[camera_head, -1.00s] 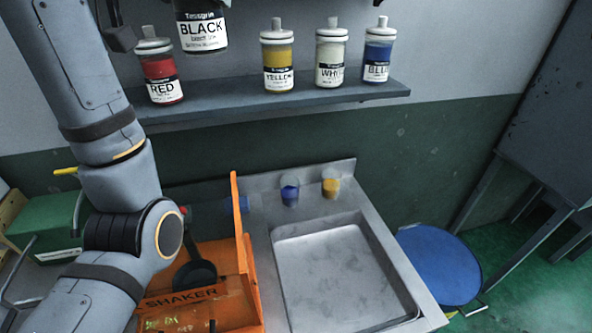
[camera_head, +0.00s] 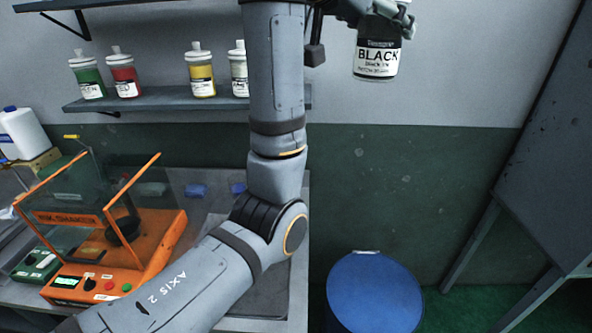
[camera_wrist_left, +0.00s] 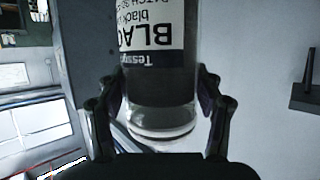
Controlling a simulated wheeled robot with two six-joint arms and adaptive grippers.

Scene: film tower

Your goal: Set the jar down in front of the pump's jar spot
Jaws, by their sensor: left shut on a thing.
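The jar (camera_head: 377,60) labelled BLACK is a clear jar with dark contents and a white-and-dark label. My left gripper (camera_head: 385,14) holds it by its upper part, upright and high in front of the bare wall, right of the shelf. In the left wrist view the jar (camera_wrist_left: 160,65) hangs between the two fingers of my left gripper (camera_wrist_left: 161,95), which are shut around it. Its label appears upside down there. I cannot make out the pump or its jar spot in any view. My right gripper is not in view.
A wall shelf (camera_head: 150,102) carries several ink jars, partly hidden by my left arm. An orange shaker (camera_head: 150,262) stands on the bench at lower left. A round blue top (camera_head: 374,293) is below the jar. A dark cabinet (camera_head: 550,150) on legs stands at right.

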